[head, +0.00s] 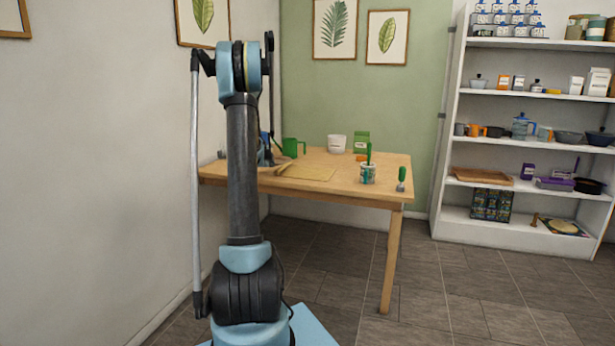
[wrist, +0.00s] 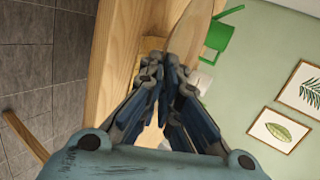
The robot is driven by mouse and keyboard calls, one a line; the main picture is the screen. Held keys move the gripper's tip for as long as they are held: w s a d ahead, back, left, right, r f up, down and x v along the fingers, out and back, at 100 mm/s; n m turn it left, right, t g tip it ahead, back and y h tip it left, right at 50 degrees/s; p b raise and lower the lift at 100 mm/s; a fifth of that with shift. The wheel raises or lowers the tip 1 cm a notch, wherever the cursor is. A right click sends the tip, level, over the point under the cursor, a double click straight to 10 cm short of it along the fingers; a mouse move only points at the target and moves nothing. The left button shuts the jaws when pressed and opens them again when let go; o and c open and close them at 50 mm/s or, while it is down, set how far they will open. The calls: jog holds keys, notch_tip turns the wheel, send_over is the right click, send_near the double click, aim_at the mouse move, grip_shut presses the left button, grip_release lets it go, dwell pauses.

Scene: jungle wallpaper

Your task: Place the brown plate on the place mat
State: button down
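The brown plate (wrist: 190,32) shows edge-on and tilted in the wrist view, its near rim between my fingertips. My gripper (wrist: 168,78) is closed on that rim. In the head view, a thin brown edge of the plate (head: 284,168) shows just right of my arm, over the table. The tan place mat (head: 310,174) lies flat on the table's near part, close to the plate. My arm hides most of my gripper in the head view.
The wooden table (head: 345,186) holds a green watering can (head: 293,147), a white pot (head: 336,144), a green box (head: 361,142), a tin with a green-handled tool (head: 368,174) and a green-handled brush (head: 402,178). A loaded shelf (head: 530,157) stands right. A wall is close on the left.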

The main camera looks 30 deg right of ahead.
notch_tip(320, 180, up, 3)
jog(key=m+g+h, duration=0.1)
jog(key=m, duration=0.1)
send_over(307, 179)
notch_tip(307, 179, down, 10)
jog(key=shift+w+d+r, duration=0.1)
jog(key=shift+w+d, duration=0.05)
jog(key=c, duration=2.1)
grip_release()
